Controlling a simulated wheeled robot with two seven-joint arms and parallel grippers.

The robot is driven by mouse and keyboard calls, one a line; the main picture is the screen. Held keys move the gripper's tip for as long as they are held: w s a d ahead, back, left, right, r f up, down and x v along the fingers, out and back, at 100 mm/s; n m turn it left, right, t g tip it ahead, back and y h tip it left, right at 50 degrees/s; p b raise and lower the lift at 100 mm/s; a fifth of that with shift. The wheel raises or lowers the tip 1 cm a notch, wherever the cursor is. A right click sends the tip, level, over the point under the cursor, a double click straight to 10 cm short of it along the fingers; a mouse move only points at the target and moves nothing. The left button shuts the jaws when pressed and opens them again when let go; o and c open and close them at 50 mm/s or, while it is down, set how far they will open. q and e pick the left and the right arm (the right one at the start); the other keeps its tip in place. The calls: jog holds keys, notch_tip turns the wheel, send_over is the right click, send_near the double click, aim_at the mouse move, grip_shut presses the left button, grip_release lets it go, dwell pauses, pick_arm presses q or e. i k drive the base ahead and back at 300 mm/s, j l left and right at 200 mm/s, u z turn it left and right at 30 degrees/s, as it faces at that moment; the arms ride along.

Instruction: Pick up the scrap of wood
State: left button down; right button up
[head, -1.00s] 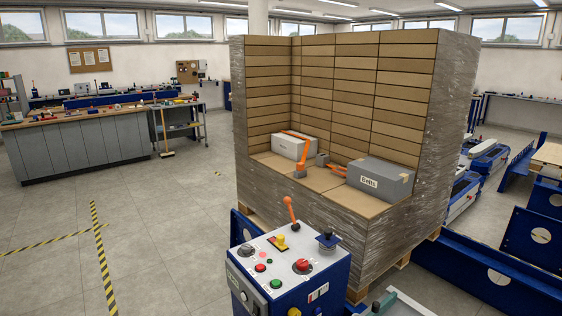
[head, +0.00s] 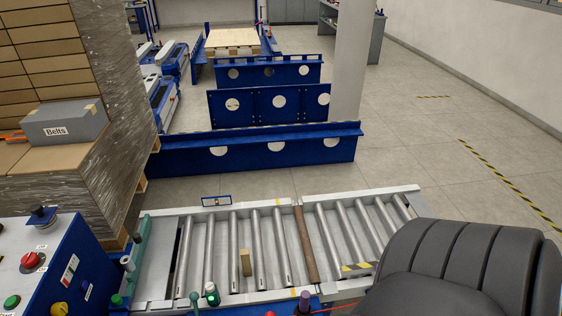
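A small upright piece of light wood (head: 245,262) stands between the metal rollers of the roller conveyor (head: 181,217), left of its middle. It looks like the scrap of wood. A longer dark brown bar (head: 306,245) lies across the conveyor among the rollers; I cannot tell whether it is wood or a rusty roller. Neither of my grippers shows in the head view.
A blue control console (head: 60,265) with buttons stands at the lower left. A wrapped pallet stack (head: 125,110) rises behind it. Blue beams (head: 255,150) lie beyond the conveyor. A black padded seat-like shape (head: 450,270) covers the lower right. Floor at right is open.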

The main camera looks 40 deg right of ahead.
aim_at(245, 259)
jog(key=z, duration=1.05)
jog(key=l+u, duration=0.1)
jog(key=l, duration=0.2)
